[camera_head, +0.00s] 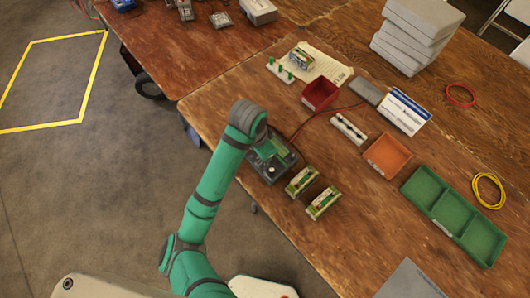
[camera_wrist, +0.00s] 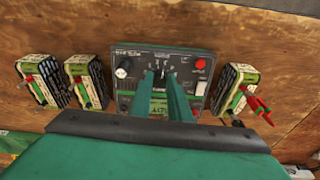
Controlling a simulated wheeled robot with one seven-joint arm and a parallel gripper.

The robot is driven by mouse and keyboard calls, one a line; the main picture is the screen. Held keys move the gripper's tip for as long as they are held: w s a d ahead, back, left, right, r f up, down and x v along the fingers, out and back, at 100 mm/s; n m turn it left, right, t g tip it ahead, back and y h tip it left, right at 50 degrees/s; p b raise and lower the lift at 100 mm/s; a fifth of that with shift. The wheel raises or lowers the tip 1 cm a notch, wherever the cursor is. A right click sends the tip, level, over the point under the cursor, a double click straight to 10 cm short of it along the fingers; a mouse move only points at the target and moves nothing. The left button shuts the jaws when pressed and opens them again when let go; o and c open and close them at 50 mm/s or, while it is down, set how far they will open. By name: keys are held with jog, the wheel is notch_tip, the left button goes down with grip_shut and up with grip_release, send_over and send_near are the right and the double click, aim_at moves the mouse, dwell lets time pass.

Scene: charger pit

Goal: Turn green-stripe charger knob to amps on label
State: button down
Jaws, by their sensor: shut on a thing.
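The charger (camera_wrist: 128,84) lies below my gripper in the wrist view, a dark panel with a black round knob at upper left and a red button at right. Green shows along its panel. My gripper (camera_wrist: 164,76) is shut on the charger's middle knob (camera_wrist: 163,72), which the fingers partly hide. The scale marks and the label's amps cannot be read. In the head view the charger (camera_head: 286,166) sits at the table's near edge, partly covered by my arm and hand.
Two battery packs (camera_head: 301,181) (camera_head: 322,203) stand beside the charger. In the wrist view another pack (camera_wrist: 236,90) with a red plug (camera_wrist: 258,106) is at right. A red bin (camera_head: 320,94), an orange tray (camera_head: 387,156) and a green tray (camera_head: 453,215) lie farther off.

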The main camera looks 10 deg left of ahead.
jog(key=m, duration=0.3)
jog(key=shift+m, duration=0.4)
jog(key=shift+d+m, duration=0.1)
jog(key=shift+m, duration=0.5)
jog(key=shift+w, duration=0.15)
jog(key=shift+d+m, duration=0.1)
jog(key=shift+m, duration=0.2)
jog(key=c, duration=1.7)
grip_release()
jog(key=shift+a, duration=0.2)
jog(key=shift+o, duration=0.2)
